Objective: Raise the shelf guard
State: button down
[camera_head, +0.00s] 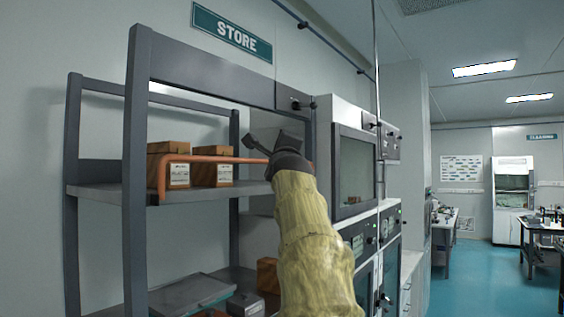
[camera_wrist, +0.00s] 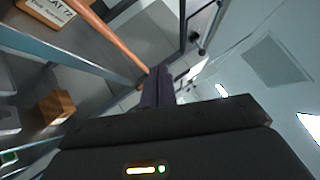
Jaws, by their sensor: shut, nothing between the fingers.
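The shelf guard (camera_head: 215,159) is a copper-orange bar across the front of the upper shelf, its left end bent down to the shelf edge. It runs level in front of the wooden boxes, and its right end is hidden behind my gripper. My gripper (camera_head: 250,142) is shut and empty at the guard's right part, with its fingers pointing left. In the wrist view the guard (camera_wrist: 112,33) runs diagonally down toward the tips of my shut gripper (camera_wrist: 158,72). I cannot tell whether they touch.
Wooden boxes (camera_head: 212,166) with white labels stand on the upper shelf (camera_head: 215,191). Grey rack posts (camera_head: 135,170) frame it. A grey tray (camera_head: 190,294) and a small wooden block (camera_head: 267,274) are below. Cabinets with a glass door (camera_head: 356,172) stand close on the right.

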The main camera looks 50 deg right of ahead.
jog(key=shift+s+a+r+b, duration=0.1)
jog(key=shift+s+a+b, duration=0.15)
jog(key=shift+s+a, duration=0.25)
jog(key=shift+s+a+r+b, duration=0.1)
jog(key=shift+s+a+b, duration=0.15)
jog(key=shift+s, duration=0.4)
jog(key=shift+w, duration=0.15)
jog(key=shift+a, duration=0.1)
